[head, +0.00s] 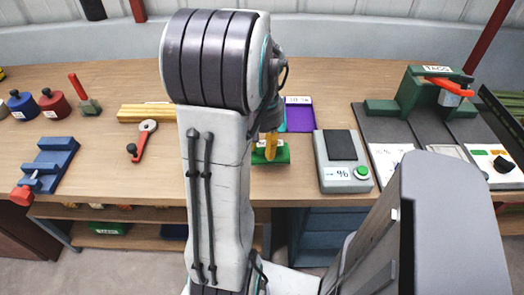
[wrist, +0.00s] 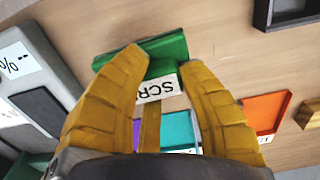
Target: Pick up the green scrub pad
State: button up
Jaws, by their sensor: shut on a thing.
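The green scrub pad (wrist: 165,48) is a green block with a white label reading "SCR", partly covered by a finger in the wrist view. In the head view, the green pad (head: 279,157) shows below the fingers near the table's front edge. My gripper (wrist: 163,70) has yellow fingers and is shut on the pad, with one finger on each side of its label. In the head view, my gripper (head: 271,148) is partly hidden behind my arm. I cannot tell whether the pad touches the table.
A grey box with a green button (head: 342,160) stands close on the right. A purple mat (head: 299,116) lies behind the pad. Yellow bars (head: 146,112) and a red-handled tool (head: 142,142) lie left. A green press (head: 420,97) stands at right. The wooden table (head: 92,180) has free room left of my arm.

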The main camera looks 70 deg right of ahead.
jog(key=s+a+r, duration=0.4)
jog(key=s+a, duration=0.1)
jog(key=s+a+r, duration=0.2)
jog(key=s, duration=0.1)
jog(key=shift+s+a+r, duration=0.15)
jog(key=shift+a+r, duration=0.05)
jog(key=shift+a, duration=0.05)
jog(key=o, duration=0.5)
jog(key=c, duration=0.5)
